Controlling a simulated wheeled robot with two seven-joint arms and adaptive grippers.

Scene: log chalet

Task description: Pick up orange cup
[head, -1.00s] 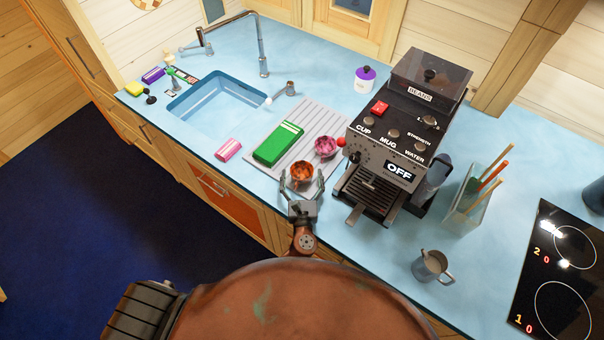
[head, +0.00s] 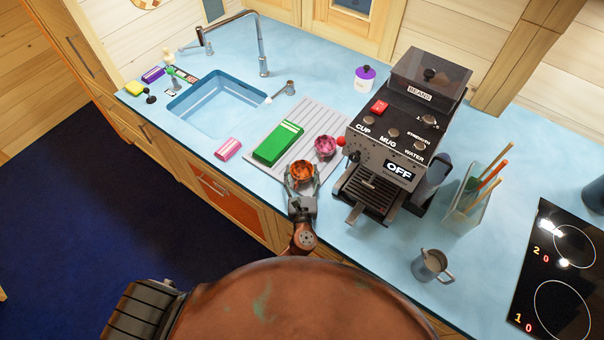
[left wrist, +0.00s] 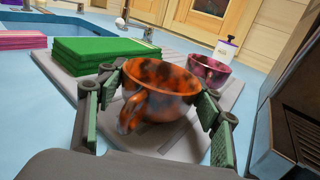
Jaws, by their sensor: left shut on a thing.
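The orange cup (head: 302,172) has dark mottling and stands upright at the near end of the ribbed grey drying mat. My left gripper (head: 302,184) is shut on it, with a finger on each side of the cup. In the left wrist view the orange cup (left wrist: 160,92) sits between the green-padded fingers of my left gripper (left wrist: 160,105), its handle turned toward the camera. I cannot tell whether its base is off the mat. My right gripper is not in view.
A pink-purple cup (head: 325,147) and a green folded cloth (head: 278,143) lie just beyond on the drying mat (head: 318,116). The coffee machine (head: 385,150) stands close on the right. A sink (head: 215,100) is at the left, a grey mug (head: 431,265) at the near right.

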